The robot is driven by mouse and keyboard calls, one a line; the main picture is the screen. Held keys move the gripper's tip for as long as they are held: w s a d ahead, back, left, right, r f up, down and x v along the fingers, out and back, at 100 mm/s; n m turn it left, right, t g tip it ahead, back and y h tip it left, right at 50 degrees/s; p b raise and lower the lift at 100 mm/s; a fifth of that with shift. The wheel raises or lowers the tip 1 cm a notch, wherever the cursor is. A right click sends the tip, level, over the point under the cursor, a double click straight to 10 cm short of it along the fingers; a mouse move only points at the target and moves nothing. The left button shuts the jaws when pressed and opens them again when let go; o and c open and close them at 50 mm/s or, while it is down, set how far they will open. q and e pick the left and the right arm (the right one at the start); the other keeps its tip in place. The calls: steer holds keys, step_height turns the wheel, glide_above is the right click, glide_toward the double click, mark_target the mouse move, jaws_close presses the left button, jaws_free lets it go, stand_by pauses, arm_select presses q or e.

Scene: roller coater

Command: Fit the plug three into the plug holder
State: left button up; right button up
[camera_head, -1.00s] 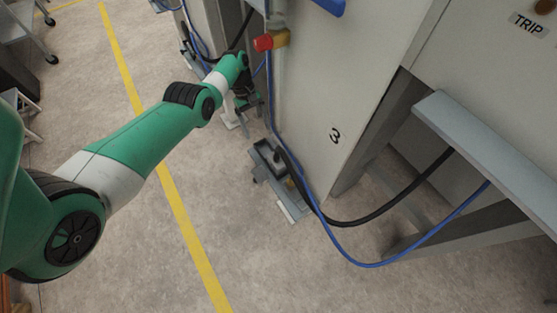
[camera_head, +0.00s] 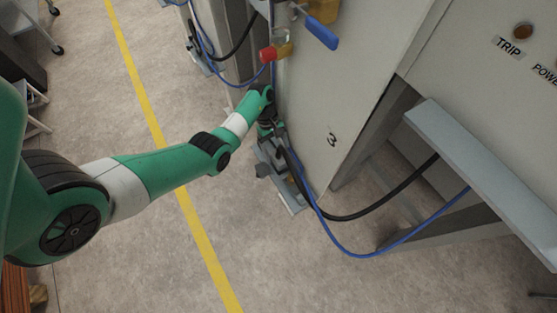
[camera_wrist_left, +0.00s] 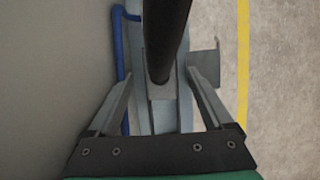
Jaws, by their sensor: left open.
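The number 3 machine panel has a grey bracket (camera_head: 288,192) low at its side, which looks like the plug holder. A thick black cable (camera_head: 345,217) runs to it, and its plug end is mostly hidden behind my left gripper (camera_head: 270,135). In the left wrist view, my left gripper (camera_wrist_left: 160,78) is open, with one finger on each side of a dark round shaft (camera_wrist_left: 165,38), either the plug or its cable. A grey metal piece (camera_wrist_left: 163,112) lies beneath it. I cannot tell whether the fingers touch the shaft. My right gripper is not in view.
A blue hose (camera_head: 362,256) loops beside the black cable and also shows in the left wrist view (camera_wrist_left: 120,50). The machine panel (camera_head: 335,90) stands close on the right. Open floor lies left, with a yellow line (camera_head: 190,215).

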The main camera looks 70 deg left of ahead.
arm_select(q)
steer(key=x, duration=0.3)
steer(key=shift+s+b, duration=0.1)
steer(key=shift+b, duration=0.3)
steer(key=shift+r, duration=0.15)
steer(key=shift+c, duration=0.7)
jaws_close()
